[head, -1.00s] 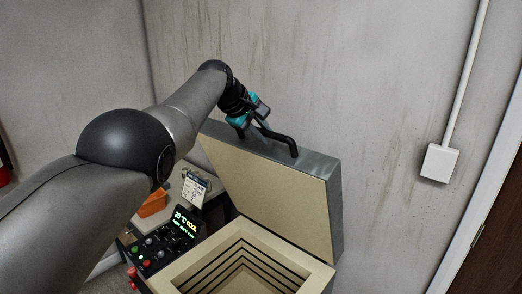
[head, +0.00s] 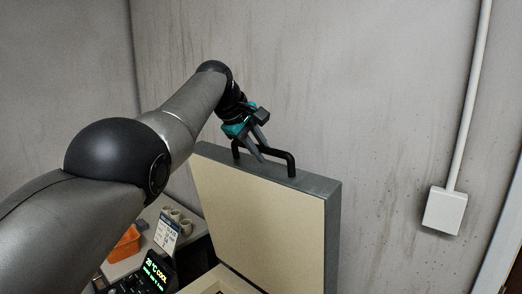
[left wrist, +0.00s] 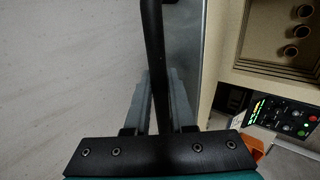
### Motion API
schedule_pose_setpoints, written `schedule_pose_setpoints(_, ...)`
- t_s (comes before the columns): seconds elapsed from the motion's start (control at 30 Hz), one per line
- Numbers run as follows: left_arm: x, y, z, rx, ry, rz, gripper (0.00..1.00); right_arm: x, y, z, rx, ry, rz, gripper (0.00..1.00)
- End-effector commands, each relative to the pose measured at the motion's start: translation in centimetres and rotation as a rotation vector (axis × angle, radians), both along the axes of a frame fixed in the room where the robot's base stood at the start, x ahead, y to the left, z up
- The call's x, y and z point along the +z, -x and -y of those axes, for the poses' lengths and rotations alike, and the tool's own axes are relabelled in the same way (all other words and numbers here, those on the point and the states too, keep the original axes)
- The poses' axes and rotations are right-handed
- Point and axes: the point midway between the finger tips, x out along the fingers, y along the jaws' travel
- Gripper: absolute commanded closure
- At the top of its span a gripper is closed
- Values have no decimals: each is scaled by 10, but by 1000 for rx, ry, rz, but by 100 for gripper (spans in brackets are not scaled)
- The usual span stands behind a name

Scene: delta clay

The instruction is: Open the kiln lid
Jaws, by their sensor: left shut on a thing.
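The kiln lid (head: 265,215) stands raised, close to upright, with its pale inner face toward me in the head view. Its black bar handle (head: 291,160) sits on the grey top edge and also shows in the left wrist view (left wrist: 152,40). My left gripper (head: 262,155) is shut on the handle; in the left wrist view its grey fingers lie on both sides of the bar. The kiln body (head: 215,282) shows only in part at the bottom of the head view; its open chamber (left wrist: 275,50) appears in the left wrist view. My right gripper is out of view.
The control panel (head: 155,272) has a lit display beside the kiln. An orange bin (head: 125,243), a label card (head: 167,232) and small cups (head: 175,214) stand on a table at left. A stained wall is behind the lid; a white box (head: 445,210) hangs on it.

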Motion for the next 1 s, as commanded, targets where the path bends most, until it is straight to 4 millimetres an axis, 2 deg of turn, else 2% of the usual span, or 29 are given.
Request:
schedule_pose_setpoints(0.47, 2, 1, 3, -6, 5, 0, 100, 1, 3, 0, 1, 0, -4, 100)
schedule_pose_setpoints(0.5, 2, 1, 3, -6, 5, 0, 76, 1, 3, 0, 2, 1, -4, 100)
schedule_pose_setpoints(0.73, 2, 1, 2, -3, 3, 0, 50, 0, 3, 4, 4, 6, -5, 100)
schedule_pose_setpoints(1.0, 1, 0, 0, -1, 1, -1, 48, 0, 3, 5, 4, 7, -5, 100)
